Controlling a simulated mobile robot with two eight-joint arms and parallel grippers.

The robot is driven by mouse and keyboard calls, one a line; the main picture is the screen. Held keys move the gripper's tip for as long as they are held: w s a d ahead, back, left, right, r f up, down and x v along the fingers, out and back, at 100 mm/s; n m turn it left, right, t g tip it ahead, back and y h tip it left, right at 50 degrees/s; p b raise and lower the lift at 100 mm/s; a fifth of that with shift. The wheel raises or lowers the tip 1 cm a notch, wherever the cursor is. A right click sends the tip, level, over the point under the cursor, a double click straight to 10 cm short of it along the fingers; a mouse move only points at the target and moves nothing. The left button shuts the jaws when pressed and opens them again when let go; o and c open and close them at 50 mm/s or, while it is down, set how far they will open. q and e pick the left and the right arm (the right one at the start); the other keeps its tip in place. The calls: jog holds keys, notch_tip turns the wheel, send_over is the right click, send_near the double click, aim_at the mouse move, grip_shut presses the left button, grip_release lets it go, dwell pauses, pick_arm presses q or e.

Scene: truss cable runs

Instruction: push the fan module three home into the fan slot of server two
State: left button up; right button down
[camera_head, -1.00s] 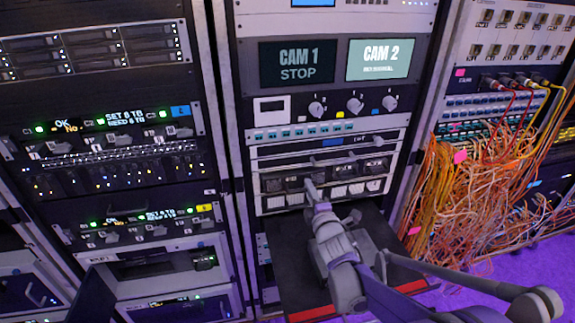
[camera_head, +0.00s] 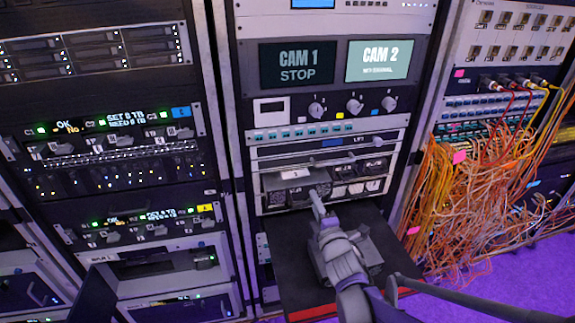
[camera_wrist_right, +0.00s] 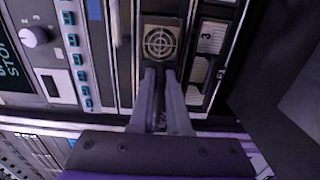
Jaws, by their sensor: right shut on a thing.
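A dark fan module (camera_head: 288,196) stands out from the left part of the server front in the middle rack in the head view. A round fan grille (camera_wrist_right: 160,42) shows on its face in the wrist view. I take it for fan module three, but cannot read its number. My right gripper (camera_head: 316,194) is at the module's front right, its fingers close together and shut on it. In the wrist view the fingertips (camera_wrist_right: 160,74) meet the edge of the grille face. The slot inside is hidden by the module. My left gripper is not in view.
More modules (camera_head: 357,187) sit to the right in the same server. A dark shelf (camera_head: 290,262) with a red edge juts out below. Orange cables (camera_head: 470,190) hang at the right rack. A knob panel (camera_head: 335,106) is above.

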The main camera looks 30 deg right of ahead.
jog(key=c, duration=0.8)
grip_release()
jog(key=p+v, duration=0.1)
jog(key=v, duration=0.9)
jog(key=shift+s, duration=0.35)
jog(key=shift+a, duration=0.15)
